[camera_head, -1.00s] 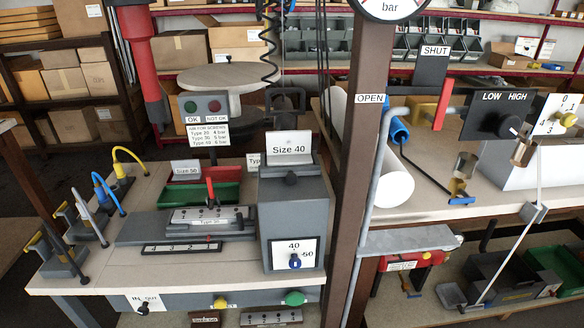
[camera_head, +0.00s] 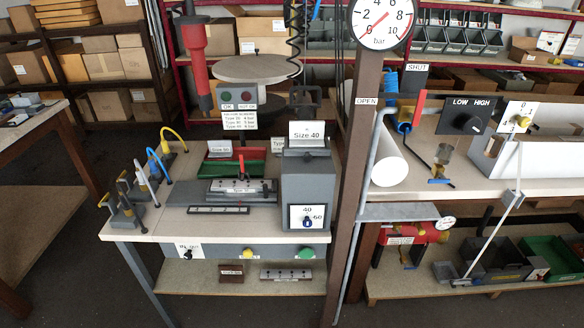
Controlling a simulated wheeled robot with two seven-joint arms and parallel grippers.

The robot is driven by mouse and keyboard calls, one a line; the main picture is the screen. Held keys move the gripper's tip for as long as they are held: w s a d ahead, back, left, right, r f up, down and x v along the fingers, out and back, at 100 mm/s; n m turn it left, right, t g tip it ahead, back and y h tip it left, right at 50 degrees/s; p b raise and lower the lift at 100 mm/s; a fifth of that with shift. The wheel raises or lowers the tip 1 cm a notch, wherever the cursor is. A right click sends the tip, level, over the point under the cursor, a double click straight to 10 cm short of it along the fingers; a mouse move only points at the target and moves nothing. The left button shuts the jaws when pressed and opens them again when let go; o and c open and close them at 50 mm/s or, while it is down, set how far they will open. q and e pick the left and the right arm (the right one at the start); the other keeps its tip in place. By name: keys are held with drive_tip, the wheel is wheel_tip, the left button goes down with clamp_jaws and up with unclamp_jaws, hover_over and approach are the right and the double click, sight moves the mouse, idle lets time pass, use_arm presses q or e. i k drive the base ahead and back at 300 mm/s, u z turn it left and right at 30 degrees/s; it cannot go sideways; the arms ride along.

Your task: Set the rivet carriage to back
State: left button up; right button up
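What looks like the rivet carriage (camera_head: 262,188) is a grey block with a pale, small-lettered top plate and an upright red lever (camera_head: 241,165). It sits on a flat grey base (camera_head: 190,196) in the middle of the left workbench (camera_head: 130,228). A dark strip with pale markings (camera_head: 218,210) lies in front of it. I cannot tell from this distance which position the carriage is in. Neither of my grippers shows in the head view.
A grey box labelled Size 40 (camera_head: 308,180) stands right of the carriage, and a green tray (camera_head: 222,168) behind it. Stands with yellow and blue hoops (camera_head: 160,165) are at left. A brown post (camera_head: 352,160) separates the right bench (camera_head: 420,195). Floor is open at front left.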

sight(308, 153)
drive_tip(key=u, duration=0.85)
drive_tip(key=i, duration=0.8)
drive_tip(key=z, duration=1.05)
